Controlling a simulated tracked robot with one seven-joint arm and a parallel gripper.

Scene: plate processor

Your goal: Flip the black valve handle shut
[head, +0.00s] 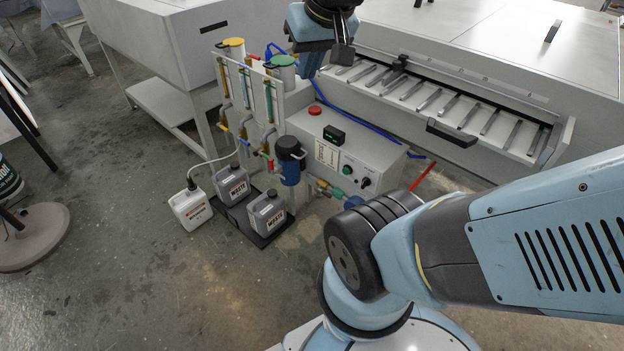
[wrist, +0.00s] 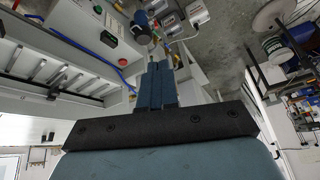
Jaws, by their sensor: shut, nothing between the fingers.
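My gripper (head: 342,54) is at the top middle of the head view, above the grey control box. In the wrist view its two blue fingers (wrist: 157,68) are together with nothing between them. I cannot pick out a black valve handle for certain; it may be hidden or too small. The pipe stand (head: 268,105) carries small yellow, blue and red valve handles below its tubes. A blue filter housing with a black cap (head: 290,147) hangs at its right. More pipe fittings (head: 322,187) sit low beside the control box. My gripper appears apart from all of these.
The control box (head: 345,150) has a red button, a display and a black knob. The plate processor (head: 470,95), with a black handle (head: 452,134), fills the back right. Floor (head: 150,290) at front left is clear.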

